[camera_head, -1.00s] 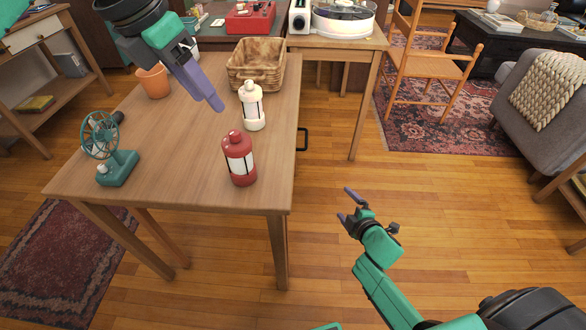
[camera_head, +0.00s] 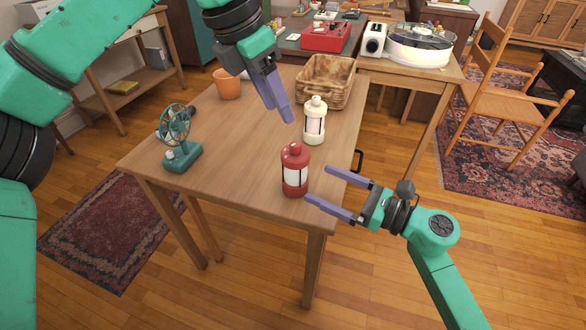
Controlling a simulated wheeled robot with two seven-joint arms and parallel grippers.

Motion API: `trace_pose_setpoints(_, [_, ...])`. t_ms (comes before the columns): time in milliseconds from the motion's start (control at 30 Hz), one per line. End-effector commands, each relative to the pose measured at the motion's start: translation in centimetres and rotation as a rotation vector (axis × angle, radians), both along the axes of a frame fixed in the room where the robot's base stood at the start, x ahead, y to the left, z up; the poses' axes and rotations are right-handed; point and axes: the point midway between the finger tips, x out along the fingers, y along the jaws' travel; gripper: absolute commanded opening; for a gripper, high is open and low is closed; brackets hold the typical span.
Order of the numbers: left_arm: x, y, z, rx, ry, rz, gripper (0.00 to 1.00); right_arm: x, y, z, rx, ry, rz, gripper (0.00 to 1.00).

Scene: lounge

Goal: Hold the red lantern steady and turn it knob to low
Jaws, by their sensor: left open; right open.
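The red lantern (camera_head: 295,171) stands upright near the front right corner of the wooden table (camera_head: 232,140). It has a red top and base and a pale middle. Its knob cannot be made out clearly. My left gripper (camera_head: 279,112) is above the table, behind and to the left of the lantern's top, pointing down, apart from it. My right gripper (camera_head: 318,187) is open at the table's right edge, its fingers pointing left toward the lantern's lower part. Nothing is between its fingers, and a small gap to the lantern seems to show.
A cream lantern (camera_head: 314,122) stands just behind the red one. A wicker basket (camera_head: 325,80), an orange pot (camera_head: 227,84) and a green fan (camera_head: 180,142) are also on the table. A chair (camera_head: 505,100) stands at the right.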

Motion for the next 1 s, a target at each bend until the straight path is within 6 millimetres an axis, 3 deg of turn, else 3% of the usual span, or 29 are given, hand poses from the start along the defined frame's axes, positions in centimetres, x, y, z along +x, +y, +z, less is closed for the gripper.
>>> trace_pose_setpoints(200, [0.0, 0.0, 0.0, 0.000, 0.000, 0.000, 0.50, 2.8, 4.8, 0.2, 0.005, -0.002, 0.001, 1.00])
trace_pose_setpoints(400, [0.0, 0.0, 0.0, 0.000, 0.000, 0.000, 0.50, 4.9, 8.1, 0.1, 0.004, 0.001, -0.002, 1.00])
trace_pose_setpoints(767, [0.0, 0.0, 0.0, 0.000, 0.000, 0.000, 0.50, 5.5, 9.2, 0.0, 0.002, 0.002, -0.002, 1.00])
trace_pose_setpoints(867, [0.0, 0.0, 0.0, 0.000, 0.000, 0.000, 0.50, 5.5, 9.2, 0.0, 0.002, 0.002, -0.002, 0.66])
trace_pose_setpoints(1000, [0.0, 0.0, 0.0, 0.000, 0.000, 0.000, 0.50, 5.5, 9.2, 0.0, 0.003, 0.003, -0.002, 0.12])
